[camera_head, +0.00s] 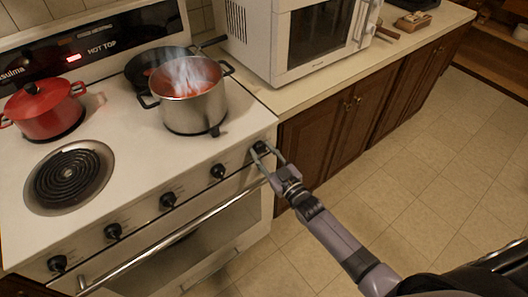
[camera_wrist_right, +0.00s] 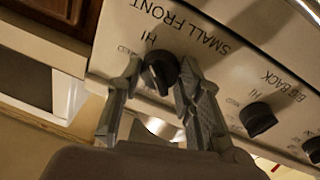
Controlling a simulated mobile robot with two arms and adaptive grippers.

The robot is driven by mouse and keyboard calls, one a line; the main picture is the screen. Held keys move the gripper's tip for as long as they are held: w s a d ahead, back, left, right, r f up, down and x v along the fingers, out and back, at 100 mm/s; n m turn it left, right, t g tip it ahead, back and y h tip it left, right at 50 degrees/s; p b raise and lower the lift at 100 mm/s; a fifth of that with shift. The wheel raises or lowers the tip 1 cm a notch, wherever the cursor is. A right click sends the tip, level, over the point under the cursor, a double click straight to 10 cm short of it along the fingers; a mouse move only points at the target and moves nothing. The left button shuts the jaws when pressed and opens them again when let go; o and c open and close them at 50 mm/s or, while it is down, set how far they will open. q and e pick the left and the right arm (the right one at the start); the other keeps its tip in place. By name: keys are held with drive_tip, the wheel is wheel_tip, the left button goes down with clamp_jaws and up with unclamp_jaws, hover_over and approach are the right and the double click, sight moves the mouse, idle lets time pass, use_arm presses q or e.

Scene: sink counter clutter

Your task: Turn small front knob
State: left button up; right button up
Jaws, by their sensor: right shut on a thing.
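The small front knob is a black knob (camera_wrist_right: 160,72) below the printed words "SMALL FRONT" in the right wrist view. In the head view it is the rightmost knob (camera_head: 260,148) on the stove's front panel. My right gripper (camera_wrist_right: 158,80) has one finger on each side of this knob and is shut on it. In the head view my right gripper (camera_head: 267,157) reaches the panel's right end from the lower right. The stove (camera_head: 120,130) is white. My left gripper is not in view.
A steaming steel pot (camera_head: 192,100) stands on a right burner, with a dark pan (camera_head: 150,65) behind it. A red pot (camera_head: 42,108) stands at left. The oven handle (camera_head: 190,230) runs below the knobs. The big back knob (camera_wrist_right: 258,118) is beside my right gripper. Floor at right is clear.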

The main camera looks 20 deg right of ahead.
drive_tip(key=shift+f+m, duration=0.1)
drive_tip(key=shift+m, duration=0.2)
drive_tip(key=o, duration=1.2)
drive_tip(key=v, duration=1.2)
